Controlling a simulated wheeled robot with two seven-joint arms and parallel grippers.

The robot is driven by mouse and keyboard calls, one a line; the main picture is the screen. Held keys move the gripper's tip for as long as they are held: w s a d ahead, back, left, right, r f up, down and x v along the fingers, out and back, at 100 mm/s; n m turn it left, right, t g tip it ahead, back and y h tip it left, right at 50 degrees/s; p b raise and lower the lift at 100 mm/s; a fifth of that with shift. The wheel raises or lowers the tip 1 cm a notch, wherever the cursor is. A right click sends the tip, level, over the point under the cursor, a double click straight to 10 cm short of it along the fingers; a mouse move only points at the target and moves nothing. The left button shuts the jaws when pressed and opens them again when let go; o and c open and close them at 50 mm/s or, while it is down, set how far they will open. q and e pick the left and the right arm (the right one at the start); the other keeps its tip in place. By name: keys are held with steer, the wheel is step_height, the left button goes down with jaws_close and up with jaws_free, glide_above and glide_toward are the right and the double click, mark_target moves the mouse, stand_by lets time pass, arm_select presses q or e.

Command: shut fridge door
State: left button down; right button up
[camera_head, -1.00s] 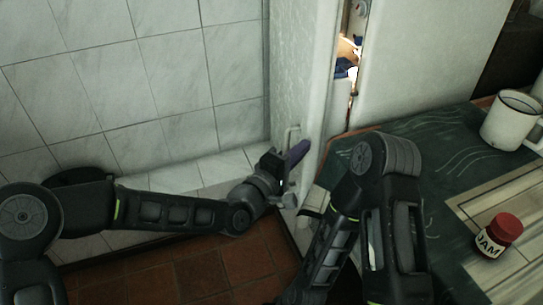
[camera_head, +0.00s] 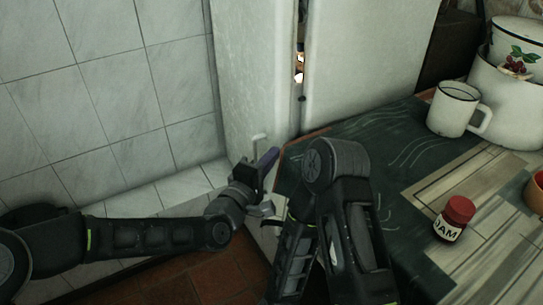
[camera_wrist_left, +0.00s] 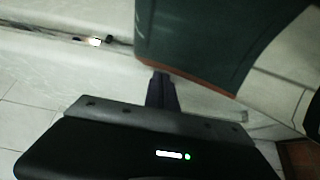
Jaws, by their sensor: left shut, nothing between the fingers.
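The fridge door (camera_head: 258,75) is a white panel with a small pale handle (camera_head: 259,139). It stands slightly open, with a narrow lit gap (camera_head: 299,75) between it and the white fridge body (camera_head: 372,50). My left gripper (camera_head: 268,159) is shut and empty, low at the door beside the handle; whether it touches the door I cannot tell. In the left wrist view its dark fingers (camera_wrist_left: 161,92) point toward pale surfaces, and the gap (camera_wrist_left: 95,41) shows at upper left. My right arm is folded in front of the table; its gripper is out of view.
A dark green table (camera_head: 400,140) stands right of the door, its corner close to my left gripper. It holds a jam jar (camera_head: 454,218), a white mug (camera_head: 453,108) and a white enamel pot (camera_head: 512,95). A tiled wall (camera_head: 100,80) is at left.

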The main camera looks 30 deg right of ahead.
arm_select(q)
steer(key=p+v, duration=0.1)
steer(key=v, duration=0.6)
steer(key=shift+a, duration=0.15)
steer(key=shift+s, duration=0.1)
